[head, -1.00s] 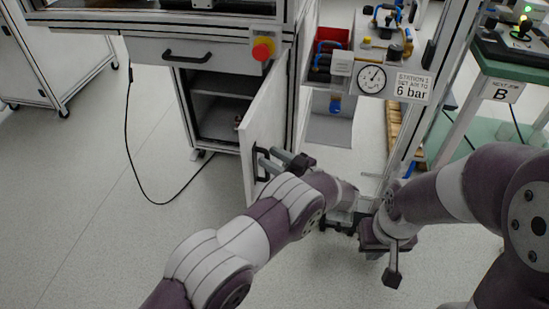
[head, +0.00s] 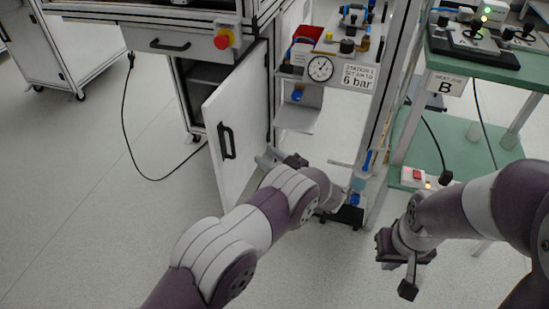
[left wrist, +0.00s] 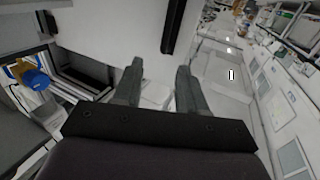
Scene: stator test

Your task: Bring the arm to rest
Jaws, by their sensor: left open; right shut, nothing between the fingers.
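My left gripper (head: 280,160) is open and empty, to the right of the black handle (head: 226,142) of an open white cabinet door (head: 242,112). It stands apart from the handle in the picture, by the door's lower right edge. In the left wrist view its two grey fingers (left wrist: 158,85) are spread with nothing between them, and a white panel lies beyond them. My right gripper (head: 407,270) is shut and empty, pointing down over the floor at the right.
The pneumatic stand with a gauge (head: 320,68) rises behind my left gripper. A green bench (head: 470,72) stands at the right, with a red-switch box (head: 416,176) on its lower shelf. A black cable (head: 134,165) lies on the floor.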

